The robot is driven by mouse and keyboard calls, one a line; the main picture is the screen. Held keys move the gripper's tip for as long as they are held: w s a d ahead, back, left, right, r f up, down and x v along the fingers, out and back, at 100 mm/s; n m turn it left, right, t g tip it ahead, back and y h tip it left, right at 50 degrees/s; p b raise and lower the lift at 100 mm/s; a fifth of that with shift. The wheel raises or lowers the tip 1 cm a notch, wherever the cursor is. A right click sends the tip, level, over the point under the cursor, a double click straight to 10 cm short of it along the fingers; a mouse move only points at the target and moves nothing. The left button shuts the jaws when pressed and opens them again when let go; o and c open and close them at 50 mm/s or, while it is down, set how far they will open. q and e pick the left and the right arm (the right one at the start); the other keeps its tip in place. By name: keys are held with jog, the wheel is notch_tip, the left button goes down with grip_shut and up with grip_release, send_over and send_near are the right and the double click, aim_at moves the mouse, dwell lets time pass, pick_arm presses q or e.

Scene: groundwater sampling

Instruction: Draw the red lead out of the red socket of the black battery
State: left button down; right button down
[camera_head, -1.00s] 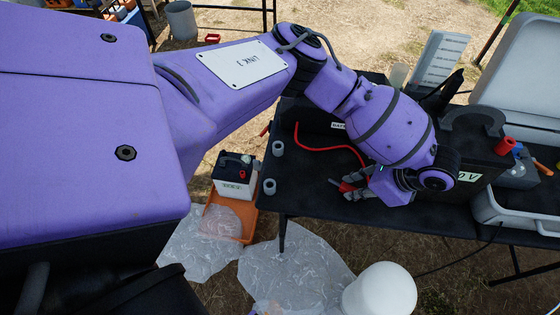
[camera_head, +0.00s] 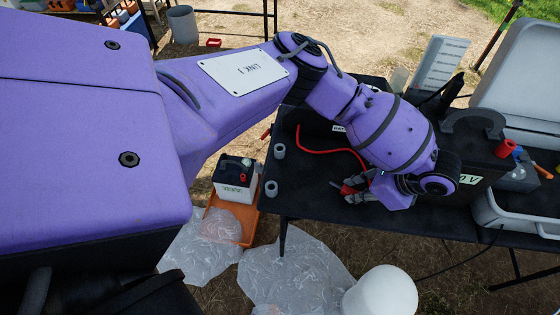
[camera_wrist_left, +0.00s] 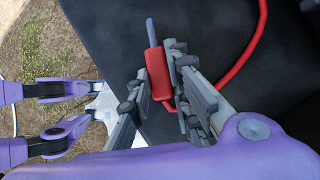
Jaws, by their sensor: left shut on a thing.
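The black battery (camera_head: 485,157) stands on the dark table, partly hidden by my left arm. A red cylindrical socket (camera_head: 505,148) stands up on its right part. My left gripper (camera_head: 356,190) is over the table to the left of the battery, shut on the red plug of the red lead. In the left wrist view the red plug (camera_wrist_left: 158,74) sits between the fingers (camera_wrist_left: 160,88), with its grey pin (camera_wrist_left: 151,32) bare and clear of any socket. The red lead's cable (camera_head: 318,151) loops to the back left on the table.
Two grey cups (camera_head: 279,151) (camera_head: 271,188) stand at the table's left edge. A grey case (camera_head: 525,215) is at the right.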

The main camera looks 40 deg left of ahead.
pick_arm(q)
jog(key=shift+s+a+f, duration=0.1)
jog(key=shift+s+f, duration=0.25)
jog(key=shift+f, duration=0.25)
jog(key=shift+s+f, duration=0.3)
jog(key=shift+f, duration=0.25)
pick_arm(e)
jog(key=shift+s+f, duration=0.15)
jog(key=shift+f, duration=0.1)
pick_arm(q)
jog(key=c, duration=1.6)
grip_release()
jog(key=shift+f, duration=0.1)
jog(key=shift+c, duration=0.2)
jog(key=shift+o, duration=0.5)
jog(key=shift+w+f, duration=0.15)
jog(key=shift+w, duration=0.15)
jog(key=shift+s+r, duration=0.15)
jog(key=shift+r, duration=0.05)
pick_arm(e)
jog(key=shift+w, duration=0.3)
pick_arm(q)
jog(key=shift+d+r, duration=0.15)
jog(key=shift+d, duration=0.05)
jog(key=w+v, duration=0.1)
jog(key=v, duration=1.1)
jog(key=shift+a+r, duration=0.25)
jog(key=shift+r, duration=0.05)
pick_arm(e)
jog(key=shift+w+r, duration=0.1)
